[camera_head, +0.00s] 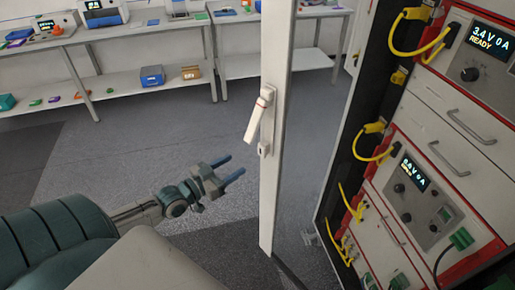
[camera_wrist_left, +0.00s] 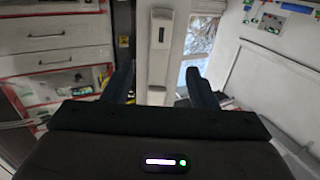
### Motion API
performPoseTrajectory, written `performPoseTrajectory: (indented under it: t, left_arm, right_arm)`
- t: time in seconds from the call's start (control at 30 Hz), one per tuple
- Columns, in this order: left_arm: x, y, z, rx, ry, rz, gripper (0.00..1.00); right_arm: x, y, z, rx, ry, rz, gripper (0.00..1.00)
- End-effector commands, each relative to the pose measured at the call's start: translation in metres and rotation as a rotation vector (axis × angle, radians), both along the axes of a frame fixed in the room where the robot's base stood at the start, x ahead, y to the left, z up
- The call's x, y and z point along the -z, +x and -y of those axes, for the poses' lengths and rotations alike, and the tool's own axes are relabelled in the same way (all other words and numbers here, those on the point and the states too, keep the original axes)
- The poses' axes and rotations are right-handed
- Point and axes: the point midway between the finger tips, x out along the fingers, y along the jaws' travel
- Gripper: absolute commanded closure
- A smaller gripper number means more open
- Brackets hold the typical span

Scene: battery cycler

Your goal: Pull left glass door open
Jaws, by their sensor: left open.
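The white frame of the glass door (camera_head: 275,200) stands upright in the middle of the head view, out from the rack front. Floor shows between the frame and the rack. A white lever handle (camera_head: 255,116) sits on the frame, tilted out from its base plate. In the left wrist view the handle (camera_wrist_left: 161,36) is upright, ahead of and between my fingers. My left gripper (camera_head: 237,165) is open and empty, left of the door frame and lower than the handle, apart from both. It also shows in the left wrist view (camera_wrist_left: 160,74). My right gripper is out of view.
The rack's instruments (camera_head: 412,190) with yellow cables (camera_head: 372,152) and grey drawer handles (camera_head: 448,160) are at the right. A white bench (camera_head: 150,30) with devices and a blue box (camera_head: 152,76) stands at the back left. The floor left of the door is clear.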

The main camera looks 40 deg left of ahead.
Motion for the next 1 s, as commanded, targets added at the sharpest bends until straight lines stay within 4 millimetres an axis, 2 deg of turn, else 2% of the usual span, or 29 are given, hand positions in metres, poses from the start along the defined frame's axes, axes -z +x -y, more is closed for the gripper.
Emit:
performPoseTrajectory:
  t: [0.17,0.6,0.8,1.0]
  left_arm:
    - [0.002,0.016,0.005,0.001,-0.002,0.007,0.47]
    - [0.004,0.080,0.022,0.000,-0.003,0.006,0.47]
    - [0.002,0.098,0.025,-0.003,-0.001,0.003,0.47]
    - [0.000,0.103,0.027,-0.001,0.000,0.001,0.47]
  right_arm:
    - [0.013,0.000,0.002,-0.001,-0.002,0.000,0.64]
    - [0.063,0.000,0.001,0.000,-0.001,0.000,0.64]
    - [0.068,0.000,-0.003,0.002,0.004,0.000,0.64]
    - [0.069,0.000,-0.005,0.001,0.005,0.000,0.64]
